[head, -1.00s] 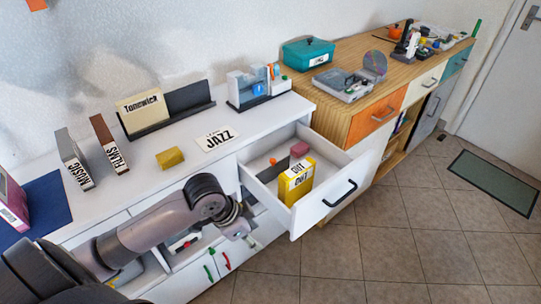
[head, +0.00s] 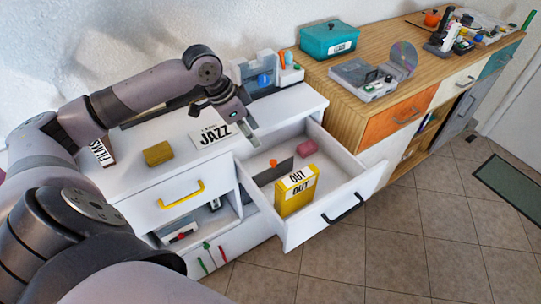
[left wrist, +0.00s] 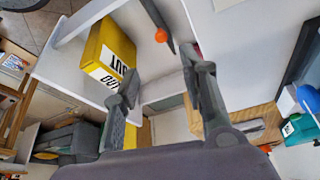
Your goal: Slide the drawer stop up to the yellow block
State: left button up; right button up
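The drawer stop is a thin dark grey plate (head: 284,172) with an orange knob (head: 273,162). It stands inside the open white drawer (head: 348,188). The yellow block (head: 296,192), labelled OUT, stands in the same drawer, nearer the front than the stop, with a gap between them. My left gripper (head: 246,132) hangs above the drawer's back left part, apart from the stop. In the left wrist view its fingers (left wrist: 160,68) are spread with nothing between them. The stop (left wrist: 158,20) and the yellow block (left wrist: 108,58) lie beyond the fingertips there. My right gripper is not seen.
A pink block (head: 307,146) lies in the drawer behind the stop. A JAZZ card (head: 212,137) and a mustard block (head: 157,153) lie on the white counter. A wooden cabinet (head: 345,112) stands to the right. The floor before the drawer is clear.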

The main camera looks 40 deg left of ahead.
pick_arm(q)
send_near(273, 162)
jog(key=x, duration=0.4)
jog(key=shift+a, duration=0.1)
jog(key=x, duration=0.2)
jog(key=shift+w+f, duration=0.15)
jog(key=shift+f, duration=0.1)
jog(key=shift+w+f, duration=0.15)
jog(key=shift+f, duration=0.35)
grip_shut()
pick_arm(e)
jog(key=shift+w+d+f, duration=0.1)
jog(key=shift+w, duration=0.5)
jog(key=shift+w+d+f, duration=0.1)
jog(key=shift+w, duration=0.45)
pick_arm(q)
jog(key=shift+d, duration=0.25)
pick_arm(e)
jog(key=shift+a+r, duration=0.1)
